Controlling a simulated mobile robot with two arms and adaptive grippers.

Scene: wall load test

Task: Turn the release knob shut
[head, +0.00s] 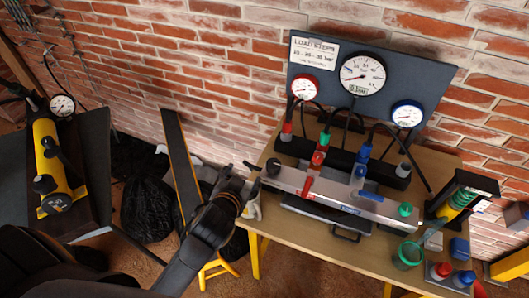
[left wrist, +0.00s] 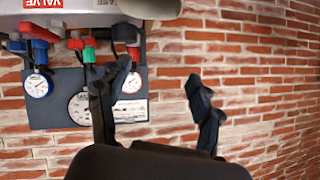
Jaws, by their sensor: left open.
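A round black knob (head: 273,167) sits at the left end of the silver valve block (head: 335,197) on the wooden table. A black knob (head: 45,184) also shows on the yellow pump at the far left; I cannot tell for certain which is the release knob. My left gripper (head: 251,177) is open and empty, just left of the block's end and apart from it. In the left wrist view my gripper (left wrist: 157,76) has its fingers spread with brick wall behind; the block (left wrist: 90,12) shows inverted at the top. My right gripper is not in view.
Behind the block stands a grey gauge board (head: 425,72) with several gauges and hoses. Red (head: 308,187) and blue (head: 370,195) handles stick out from the block. Black bags (head: 147,207) lie on the floor.

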